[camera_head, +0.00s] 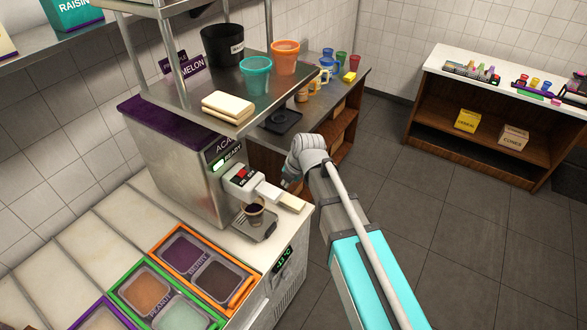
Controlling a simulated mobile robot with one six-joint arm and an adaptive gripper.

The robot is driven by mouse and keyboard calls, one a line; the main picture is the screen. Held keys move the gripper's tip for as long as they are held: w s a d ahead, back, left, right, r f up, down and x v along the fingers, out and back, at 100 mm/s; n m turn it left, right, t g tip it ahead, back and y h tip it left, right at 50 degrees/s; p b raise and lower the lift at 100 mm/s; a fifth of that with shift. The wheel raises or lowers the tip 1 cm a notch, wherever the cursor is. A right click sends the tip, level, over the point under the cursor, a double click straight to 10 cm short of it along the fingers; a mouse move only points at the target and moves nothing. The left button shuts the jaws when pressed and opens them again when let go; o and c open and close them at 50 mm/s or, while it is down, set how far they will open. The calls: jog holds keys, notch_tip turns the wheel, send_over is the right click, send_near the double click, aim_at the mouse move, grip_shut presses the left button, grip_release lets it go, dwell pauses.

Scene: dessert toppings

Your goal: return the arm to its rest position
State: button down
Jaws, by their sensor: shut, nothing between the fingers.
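My gripper (288,183) shows only small and partly hidden below that joint, beside the machine's dispensing handle. It is shut and holds nothing. A cup with dark contents (254,212) stands under the spout of the acai machine (180,155), on its drip tray (262,232). My gripper is to the right of and above this cup, apart from it.
Topping bins in an orange frame (248,292) and a green frame (120,293) lie at the lower left. A metal shelf (215,115) with cups overhangs the machine. A back counter (357,85) stands behind my arm. Floor (450,230) to the right is clear.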

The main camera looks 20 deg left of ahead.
jog(key=shift+d, duration=0.1)
jog(key=s+d+f+m+h+b, duration=0.1)
jog(key=d+f+m+b, duration=0.4)
jog(key=d+m, duration=0.6)
jog(key=s+d+f+m+h+b, duration=0.1)
jog(key=d+f+m+b, duration=0.4)
jog(key=d+m, duration=0.6)
jog(key=s+d+f+m+g+h+b, duration=0.1)
jog(key=d+f+m+b, duration=0.4)
jog(key=d+m, duration=0.6)
jog(key=shift+s+d+f+h+b, duration=0.35)
jog(key=shift+s+d+f+h, duration=0.4)
jog(key=shift+d, duration=2.9)
jog(key=shift+f, duration=0.25)
